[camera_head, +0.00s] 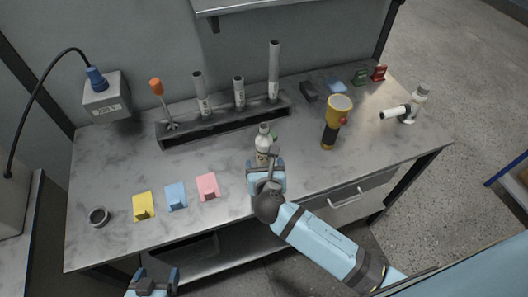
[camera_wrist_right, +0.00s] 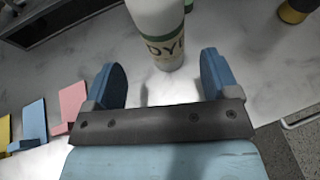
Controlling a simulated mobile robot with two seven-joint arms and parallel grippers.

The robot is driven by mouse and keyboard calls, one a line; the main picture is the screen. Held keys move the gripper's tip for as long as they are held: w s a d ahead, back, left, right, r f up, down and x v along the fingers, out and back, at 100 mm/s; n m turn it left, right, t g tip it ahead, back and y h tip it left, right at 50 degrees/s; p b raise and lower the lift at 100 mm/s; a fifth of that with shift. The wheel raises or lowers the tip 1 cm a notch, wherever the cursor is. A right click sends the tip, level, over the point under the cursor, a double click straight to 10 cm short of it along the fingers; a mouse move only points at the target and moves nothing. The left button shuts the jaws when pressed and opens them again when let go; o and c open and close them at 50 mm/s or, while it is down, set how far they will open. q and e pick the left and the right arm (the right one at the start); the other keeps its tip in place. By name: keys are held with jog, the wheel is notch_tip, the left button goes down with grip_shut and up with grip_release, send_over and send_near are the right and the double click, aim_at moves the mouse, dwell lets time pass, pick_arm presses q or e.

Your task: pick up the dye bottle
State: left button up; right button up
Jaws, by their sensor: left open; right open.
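The dye bottle (camera_head: 262,141) is white with a green band and stands upright on the workbench (camera_head: 105,170), in front of the rack. In the right wrist view the dye bottle (camera_wrist_right: 158,28) shows part of its "DYE" label; its top is cut off by the frame edge. My right gripper (camera_head: 266,166) is open just in front of the bottle. In the wrist view its fingers (camera_wrist_right: 165,85) are spread, with the bottle beyond and between them, not gripped. My left gripper (camera_head: 152,282) is open and empty at the bottom, off the bench's front edge.
A rack (camera_head: 225,119) holding several tubes stands behind the bottle. A yellow-black flashlight (camera_head: 334,124) stands to the right. The bench between bottle and flashlight is clear.

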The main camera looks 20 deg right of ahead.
aim_at(265, 157)
jog(key=shift+d+p+x, duration=0.2)
jog(key=shift+p+x, duration=0.15)
jog(key=shift+x, duration=3.2)
jog(key=shift+s, duration=0.1)
jog(key=c, duration=1.1)
